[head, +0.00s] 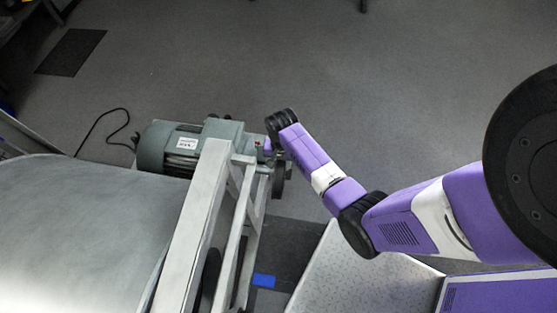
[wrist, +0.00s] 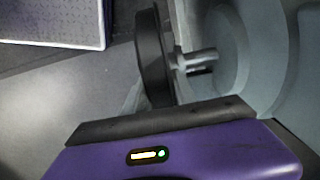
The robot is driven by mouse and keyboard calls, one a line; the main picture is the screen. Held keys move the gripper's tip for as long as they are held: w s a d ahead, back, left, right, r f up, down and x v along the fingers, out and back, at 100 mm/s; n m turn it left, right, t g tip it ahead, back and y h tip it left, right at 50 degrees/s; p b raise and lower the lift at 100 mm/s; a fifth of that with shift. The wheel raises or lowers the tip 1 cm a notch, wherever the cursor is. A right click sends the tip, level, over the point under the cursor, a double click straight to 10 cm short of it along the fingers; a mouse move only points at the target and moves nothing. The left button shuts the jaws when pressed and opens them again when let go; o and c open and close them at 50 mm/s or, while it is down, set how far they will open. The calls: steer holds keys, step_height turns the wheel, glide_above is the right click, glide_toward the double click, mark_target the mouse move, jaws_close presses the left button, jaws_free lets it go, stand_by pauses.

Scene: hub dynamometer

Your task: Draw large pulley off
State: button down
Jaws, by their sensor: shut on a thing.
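The large pulley (wrist: 152,60) is a dark disc seen nearly edge-on in the wrist view. In the head view the dark pulley (head: 278,180) shows at the right end of the grey-green motor (head: 165,146). A light metal shaft (wrist: 202,56) sticks out from the motor face (wrist: 265,60) toward the pulley. I cannot tell whether the pulley still sits on the shaft. My gripper (wrist: 165,112) is shut on the pulley's rim at the near side. The exact contact is partly hidden by my gripper's body. In the head view my gripper (head: 266,147) is beside the motor's shaft end.
A pale metal frame (head: 195,225) with rails stands just in front of the motor. A large grey drum (head: 80,230) fills the lower left. A black cable (head: 100,122) lies on the floor. The floor behind the motor is clear.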

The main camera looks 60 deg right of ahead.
steer(key=s+d+p, duration=0.2)
steer(key=s+p, duration=0.1)
steer(key=s, duration=0.4)
steer(key=shift+d, duration=0.4)
stand_by(1.0)
steer(key=shift+s, duration=0.1)
steer(key=s, duration=0.2)
steer(key=s+d+p, duration=0.2)
steer(key=s, duration=0.1)
steer(key=shift+s, duration=0.3)
stand_by(0.4)
